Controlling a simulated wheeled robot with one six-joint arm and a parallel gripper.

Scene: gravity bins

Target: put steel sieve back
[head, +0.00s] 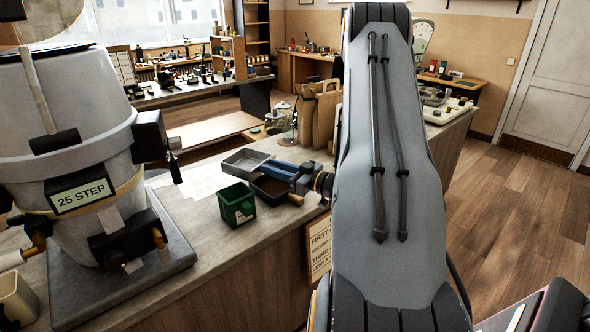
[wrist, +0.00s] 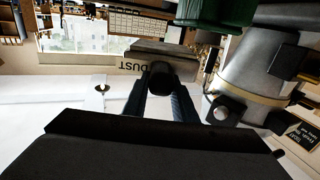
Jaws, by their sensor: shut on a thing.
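My gripper (wrist: 160,82) is shut on a dark round handle-like piece (wrist: 161,73), seen end-on between its two blue-grey fingers in the wrist view. Just beyond it is a grey tray (wrist: 161,52) with DUST on its face, upside down in this view. I cannot tell whether the handle joins it. In the head view my gripper (head: 272,163) reaches left over the counter. A shallow grey metal tray (head: 243,161) lies at its fingertips, and a dark tray (head: 270,192) is just in front. I cannot clearly make out a sieve mesh.
A green bin (head: 237,207) stands on the counter (head: 190,255) in front of the trays. A large grey machine marked 25 STEP (head: 85,135) fills the left. Glass jars (head: 288,125) and brown paper bags (head: 318,112) stand behind my gripper. The counter between machine and bin is clear.

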